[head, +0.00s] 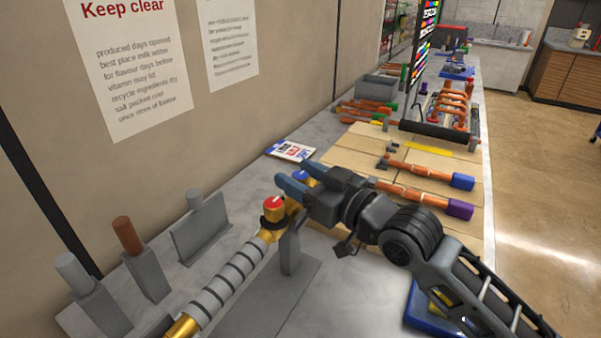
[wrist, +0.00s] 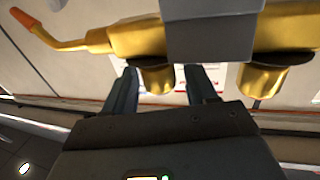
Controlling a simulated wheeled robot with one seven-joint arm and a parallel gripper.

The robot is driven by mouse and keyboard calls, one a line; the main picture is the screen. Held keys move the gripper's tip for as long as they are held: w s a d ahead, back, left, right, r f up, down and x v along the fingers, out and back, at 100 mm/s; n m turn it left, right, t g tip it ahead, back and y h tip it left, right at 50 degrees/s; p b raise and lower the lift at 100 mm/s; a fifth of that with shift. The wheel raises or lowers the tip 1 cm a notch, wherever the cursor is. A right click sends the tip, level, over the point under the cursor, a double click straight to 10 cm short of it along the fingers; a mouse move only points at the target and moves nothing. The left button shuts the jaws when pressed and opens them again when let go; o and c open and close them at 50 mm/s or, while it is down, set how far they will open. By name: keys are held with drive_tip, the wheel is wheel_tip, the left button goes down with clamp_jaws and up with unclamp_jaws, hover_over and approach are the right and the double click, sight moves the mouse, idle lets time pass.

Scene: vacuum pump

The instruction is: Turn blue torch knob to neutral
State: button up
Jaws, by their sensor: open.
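A brass torch with a grey ringed handle (head: 228,275) rests on a grey stand (head: 290,252). Its red knob (head: 273,206) faces up, left of my gripper. The blue knob (head: 300,175) shows between my gripper's fingers in the head view, partly hidden by them. My gripper (head: 296,178) is open, its fingers reaching left over the torch. In the wrist view, the open fingers (wrist: 162,78) stand on either side of one brass knob base (wrist: 157,79). The other knob base (wrist: 262,79) is to the right. I cannot tell whether the fingers touch the knob, nor its turn angle.
Grey holders with upright cylinders (head: 127,235) stand left of the torch near the wall. A small printed card (head: 291,150) lies behind my gripper. Wooden boards with copper-coloured tools (head: 413,194) lie to the right. A blue tray (head: 420,308) sits under my arm.

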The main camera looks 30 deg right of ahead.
drive_tip(key=shift+c, duration=0.4)
drive_tip(key=c, duration=0.9)
drive_tip(key=shift+o, duration=0.2)
